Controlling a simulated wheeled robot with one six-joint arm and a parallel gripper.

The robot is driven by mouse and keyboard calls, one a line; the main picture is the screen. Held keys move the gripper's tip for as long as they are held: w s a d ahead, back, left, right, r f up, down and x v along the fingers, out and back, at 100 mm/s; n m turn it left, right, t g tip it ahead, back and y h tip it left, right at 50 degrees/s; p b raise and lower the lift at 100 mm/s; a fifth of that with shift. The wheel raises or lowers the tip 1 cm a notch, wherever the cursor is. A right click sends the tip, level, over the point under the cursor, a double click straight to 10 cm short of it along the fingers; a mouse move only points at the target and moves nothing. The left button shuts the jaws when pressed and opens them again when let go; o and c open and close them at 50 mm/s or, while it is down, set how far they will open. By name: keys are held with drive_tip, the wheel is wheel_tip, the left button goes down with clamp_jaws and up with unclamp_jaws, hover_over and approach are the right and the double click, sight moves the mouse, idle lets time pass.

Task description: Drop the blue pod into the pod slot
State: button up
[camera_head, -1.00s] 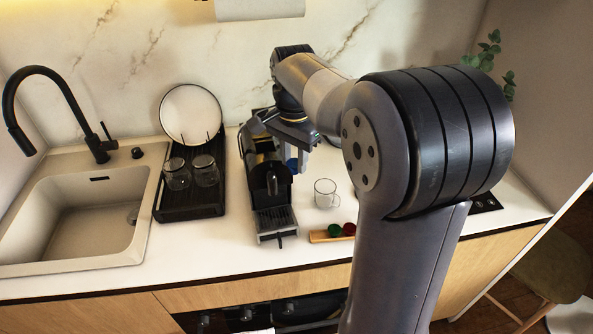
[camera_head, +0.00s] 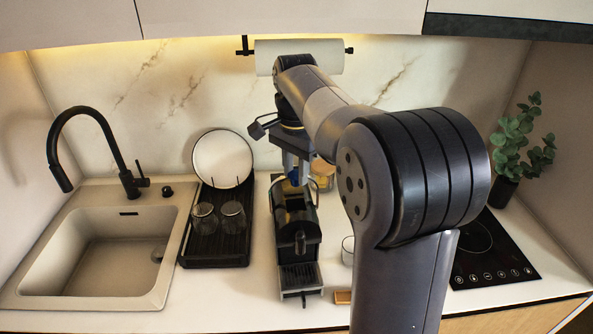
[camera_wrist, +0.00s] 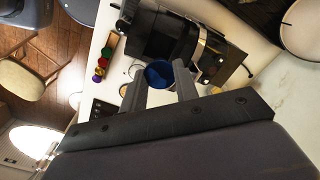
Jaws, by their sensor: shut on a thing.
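My gripper (camera_head: 294,174) is shut on the blue pod (camera_wrist: 159,74), which shows between the two fingertips in the wrist view. In the head view only a small bit of blue shows at the fingers. The gripper holds the pod above the rear part of the black coffee machine (camera_head: 299,243). The machine also shows in the wrist view (camera_wrist: 165,38), just beyond the pod. I cannot make out the pod slot clearly, nor the gap between pod and machine.
A dish rack (camera_head: 215,248) with glasses and a plate (camera_head: 222,158) stands left of the machine, beside the sink (camera_head: 95,262). A glass mug (camera_head: 347,252) and a wooden pod holder (camera_head: 343,297) are at its right, partly behind my arm. A cooktop (camera_head: 492,252) lies further right.

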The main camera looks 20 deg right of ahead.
sight(296, 185)
wheel_tip(296, 185, down, 4)
drive_tip(key=shift+r, duration=0.25)
drive_tip(key=shift+f+b, duration=0.7)
drive_tip(key=shift+f, duration=0.4)
drive_tip(key=o, duration=1)
